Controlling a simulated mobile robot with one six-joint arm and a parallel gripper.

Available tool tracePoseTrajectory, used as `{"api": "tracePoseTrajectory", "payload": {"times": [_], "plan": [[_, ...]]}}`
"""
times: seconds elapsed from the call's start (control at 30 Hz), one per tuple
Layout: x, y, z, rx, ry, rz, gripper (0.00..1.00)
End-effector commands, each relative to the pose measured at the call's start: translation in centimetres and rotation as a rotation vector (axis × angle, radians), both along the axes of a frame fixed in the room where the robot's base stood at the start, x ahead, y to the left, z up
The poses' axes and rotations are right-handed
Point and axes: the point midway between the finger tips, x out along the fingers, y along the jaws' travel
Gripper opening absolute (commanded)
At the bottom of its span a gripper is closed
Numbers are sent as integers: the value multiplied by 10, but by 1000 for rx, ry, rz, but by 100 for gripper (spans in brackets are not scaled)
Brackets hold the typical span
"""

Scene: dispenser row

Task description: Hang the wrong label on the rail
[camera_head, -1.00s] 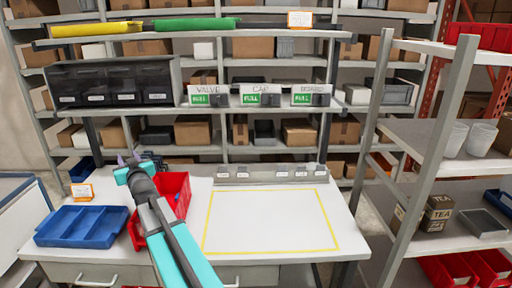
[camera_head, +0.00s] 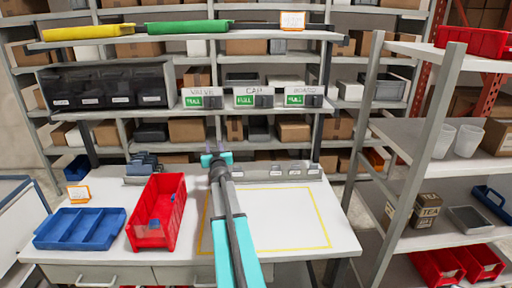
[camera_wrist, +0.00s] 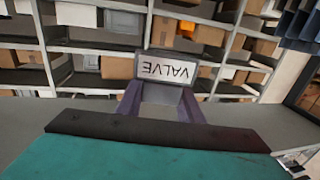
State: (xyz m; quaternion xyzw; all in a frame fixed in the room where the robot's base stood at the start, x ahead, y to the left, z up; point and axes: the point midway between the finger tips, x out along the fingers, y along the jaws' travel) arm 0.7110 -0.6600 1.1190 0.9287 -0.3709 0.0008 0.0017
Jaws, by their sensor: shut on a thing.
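In the wrist view a grey-framed label (camera_wrist: 165,69) reading VALVE, upside down in the picture, is between the two purple fingers of my gripper (camera_wrist: 162,108). My gripper is shut on it. In the head view my gripper (camera_head: 214,158) is above the back of the table, in front of the rail's left part; the label is too small to make out there. The grey rail (camera_head: 262,179) runs along the table's back edge and carries several small white labels. Above it, three dispensers have signs reading VALVE (camera_head: 197,91), CAP (camera_head: 249,91) and a less clear third one (camera_head: 304,89), each with a green tag.
A red bin (camera_head: 157,212) and a blue divided tray (camera_head: 80,229) stand left of my arm. Blue-grey upright pieces (camera_head: 144,165) stand behind the bin. A yellow-outlined area (camera_head: 285,215) on the table is bare apart from my arm over its left part. A grey shelf unit (camera_head: 430,150) stands at right.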

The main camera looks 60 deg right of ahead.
Motion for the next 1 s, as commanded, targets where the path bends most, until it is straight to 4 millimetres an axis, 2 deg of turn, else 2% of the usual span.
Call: {"api": "tracePoseTrajectory", "payload": {"times": [0.03, 0.3, 0.5, 0.7, 1.0], "plan": [[-12, -19, -1, 0, 0, -21, 9], [-79, -98, -19, 2, 0, -119, 9], [-119, -137, -31, 4, 2, -170, 9], [-136, -151, -35, 4, 1, -189, 9], [-137, -151, -36, 4, 1, -190, 9]]}}
